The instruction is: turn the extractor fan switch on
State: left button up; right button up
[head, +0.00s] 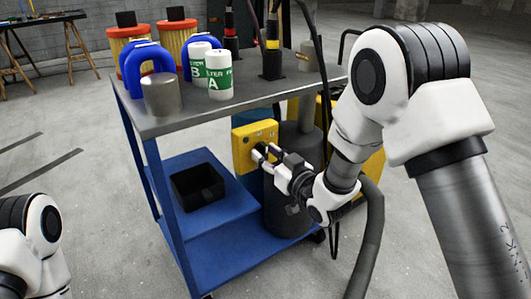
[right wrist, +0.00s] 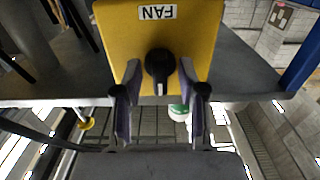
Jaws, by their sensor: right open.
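The yellow fan switch box (head: 242,149) is mounted below the cart's top shelf in the head view. In the right wrist view its yellow face (right wrist: 208,30) carries an upside-down FAN label (right wrist: 157,12). A round black knob (right wrist: 160,62) sits on it, with its narrow pointer part toward the bottom of the picture. My right gripper (head: 264,153) is open at the box face, its fingers on either side of the knob. Contact with the knob cannot be told. In the head view the fingers hide most of the knob. Only part of my left arm shows; its gripper is out of view.
The cart's grey top (head: 190,122) holds white filter bottles (head: 219,74), blue clamp-like parts (head: 133,62) and a metal cylinder (head: 162,94). A black bin (head: 198,187) stands on the blue lower shelf (head: 220,229). A grey hose (head: 371,238) hangs near my right arm.

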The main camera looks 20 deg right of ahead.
grip_shut()
